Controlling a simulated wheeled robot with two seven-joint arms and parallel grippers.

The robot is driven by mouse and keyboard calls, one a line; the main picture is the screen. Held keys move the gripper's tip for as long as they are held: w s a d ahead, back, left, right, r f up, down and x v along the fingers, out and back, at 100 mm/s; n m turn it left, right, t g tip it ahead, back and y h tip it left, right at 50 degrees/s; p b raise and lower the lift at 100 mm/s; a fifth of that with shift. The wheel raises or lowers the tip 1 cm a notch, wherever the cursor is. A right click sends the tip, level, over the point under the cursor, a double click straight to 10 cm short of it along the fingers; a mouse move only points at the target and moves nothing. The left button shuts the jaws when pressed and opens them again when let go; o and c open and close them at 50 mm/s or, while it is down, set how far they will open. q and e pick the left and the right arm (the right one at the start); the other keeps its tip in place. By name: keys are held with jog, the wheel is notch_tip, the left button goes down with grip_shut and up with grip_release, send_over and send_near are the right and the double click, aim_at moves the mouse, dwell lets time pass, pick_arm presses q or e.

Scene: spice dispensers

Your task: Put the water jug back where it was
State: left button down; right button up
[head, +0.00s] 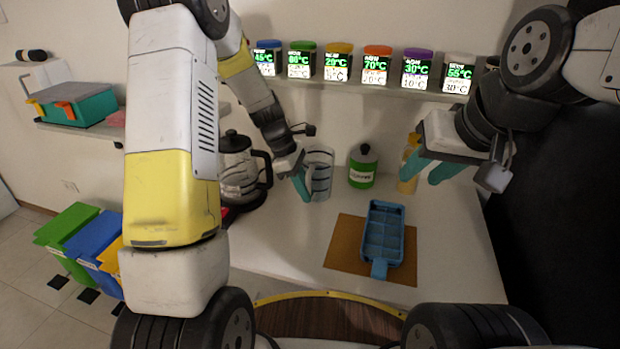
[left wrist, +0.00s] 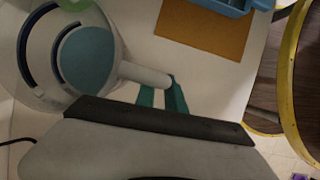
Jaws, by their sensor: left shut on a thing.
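The water jug (head: 320,172) is whitish and see-through with dark bands. It appears upright at the back of the white counter, left of the green bottle. In the left wrist view I look down on the jug (left wrist: 112,28), with a blue-green round area inside and a pale handle (left wrist: 148,75) pointing right. My left gripper (head: 304,187) is at the jug's side, its teal fingers (left wrist: 163,97) shut on the handle. Whether the jug's base touches the counter I cannot tell. My right gripper (head: 430,172) is open and empty, above the counter's right side.
A coffee maker (head: 240,170) stands left of the jug. A green bottle (head: 363,166) and a yellow bottle (head: 409,165) stand to its right. Several labelled jars (head: 338,62) line the shelf above.

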pick_arm(q)
jog(key=c, duration=1.4)
grip_release()
jog(key=shift+f, duration=0.1)
jog(key=s+v, duration=0.1)
jog(key=v, duration=1.1)
jog(key=s+r+m+t+y, duration=0.1)
jog(key=s+r+m+t, duration=0.2)
jog(key=s+r+m, duration=0.55)
jog(key=s+a+r+m+t, duration=0.1)
jog(key=s+m+t, duration=0.1)
jog(key=s+m, duration=0.2)
jog(key=s+a+r+m+t+y, duration=0.1)
jog(key=s+m, duration=0.3)
jog(key=s, duration=0.6)
jog(key=shift+r+t, duration=0.4)
jog(key=shift+r, duration=0.3)
jog(key=shift+a+m, duration=0.1)
jog(key=shift+m, duration=0.15)
